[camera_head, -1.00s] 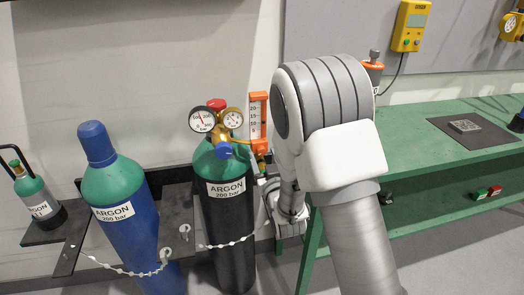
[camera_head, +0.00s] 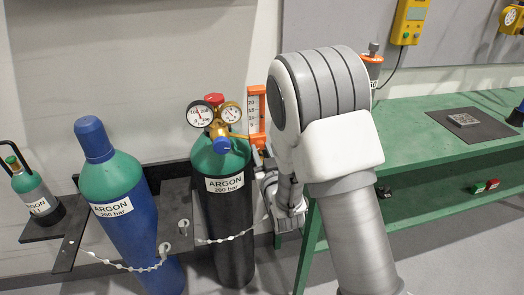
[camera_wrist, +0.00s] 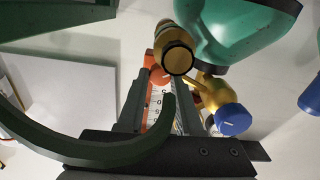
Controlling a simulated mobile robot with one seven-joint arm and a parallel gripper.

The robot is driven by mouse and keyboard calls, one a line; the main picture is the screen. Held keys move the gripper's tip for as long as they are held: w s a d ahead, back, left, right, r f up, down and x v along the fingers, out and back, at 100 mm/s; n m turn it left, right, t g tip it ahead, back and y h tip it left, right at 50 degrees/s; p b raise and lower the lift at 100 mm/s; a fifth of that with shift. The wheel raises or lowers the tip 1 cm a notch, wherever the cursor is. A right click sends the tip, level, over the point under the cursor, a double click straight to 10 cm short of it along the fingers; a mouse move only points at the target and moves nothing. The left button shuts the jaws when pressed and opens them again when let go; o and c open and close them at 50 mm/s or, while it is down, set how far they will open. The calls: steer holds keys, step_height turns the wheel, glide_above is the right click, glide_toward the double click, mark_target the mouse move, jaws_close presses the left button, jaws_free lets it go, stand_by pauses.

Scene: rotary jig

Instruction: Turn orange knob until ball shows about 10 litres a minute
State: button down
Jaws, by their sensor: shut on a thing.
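The flowmeter (camera_head: 254,104) has a white numbered scale in an orange frame, beside the regulator on the green-topped argon cylinder (camera_head: 230,215). I cannot make out the ball in the head view. In the wrist view, the scale (camera_wrist: 154,108) shows partly between my fingers, its digits tilted. The orange knob (camera_wrist: 158,74) shows near the fingertips. My gripper (camera_wrist: 160,82) is shut on it, though the contact is partly hidden.
The regulator has two gauges and a blue knob (camera_head: 222,145); the blue knob sits close to the fingers in the wrist view (camera_wrist: 232,120). A blue argon cylinder (camera_head: 118,205) stands left, with chains in front. A green bench (camera_head: 440,145) lies right of my arm.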

steer(key=shift+f+m+b, duration=0.2)
steer(key=shift+m+b, duration=0.3)
steer(key=shift+b, duration=0.65)
steer(key=shift+m+b, duration=0.5)
steer(key=shift+b, duration=0.15)
steer(key=shift+r, duration=0.25)
steer(key=c, duration=0.6)
jaws_free()
